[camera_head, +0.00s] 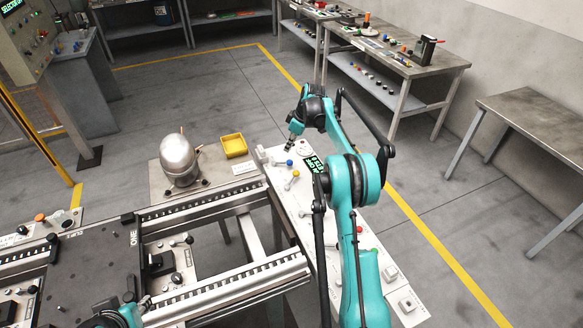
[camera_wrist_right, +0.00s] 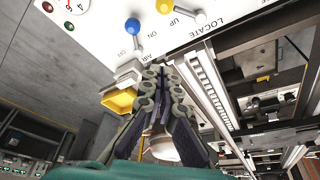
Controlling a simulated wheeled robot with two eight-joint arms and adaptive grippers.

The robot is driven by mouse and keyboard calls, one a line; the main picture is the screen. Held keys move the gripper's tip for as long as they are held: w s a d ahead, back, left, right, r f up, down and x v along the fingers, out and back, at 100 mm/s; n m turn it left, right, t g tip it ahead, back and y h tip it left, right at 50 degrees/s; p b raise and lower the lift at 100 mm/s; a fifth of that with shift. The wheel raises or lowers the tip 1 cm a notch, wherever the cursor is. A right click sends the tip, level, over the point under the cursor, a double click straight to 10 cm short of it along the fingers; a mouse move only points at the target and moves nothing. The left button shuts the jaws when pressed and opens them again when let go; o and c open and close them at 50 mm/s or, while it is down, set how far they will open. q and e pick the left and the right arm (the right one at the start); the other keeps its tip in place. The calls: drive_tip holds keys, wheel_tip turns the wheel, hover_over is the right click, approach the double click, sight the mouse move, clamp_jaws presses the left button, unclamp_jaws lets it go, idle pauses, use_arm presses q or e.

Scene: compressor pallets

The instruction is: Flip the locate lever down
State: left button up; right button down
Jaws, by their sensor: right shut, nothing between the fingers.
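The locate lever (camera_wrist_right: 182,12) has a yellow knob and a grey rod, on a white control panel (camera_head: 301,214). Its knob lies on the side of the "UP" label in the right wrist view; it also shows in the head view (camera_head: 296,174). My right gripper (camera_head: 289,149) is shut and empty, near the panel's far end and apart from the yellow knob. Its closed fingers also show in the right wrist view (camera_wrist_right: 161,72). My left gripper (camera_head: 144,301) is partly visible at the bottom left; its fingers are too small to read.
A blue-knobbed lever (camera_wrist_right: 134,32) marked "AIR" is beside the locate lever.

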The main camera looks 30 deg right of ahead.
sight(293, 178)
drive_tip(key=shift+w+d+f, duration=0.2)
drive_tip(key=shift+d+f, duration=0.2)
drive_tip(key=shift+f, duration=0.4)
drive_tip(key=b+x, duration=0.3)
drive_tip(key=x, duration=0.7)
drive_tip(key=shift+a+f, duration=0.1)
drive_tip(key=shift+s+d+f+b, duration=0.2)
drive_tip(key=shift+s+d+b, duration=0.45)
drive_tip(key=shift+s+d, duration=0.7)
drive_tip(key=shift+s, duration=0.1)
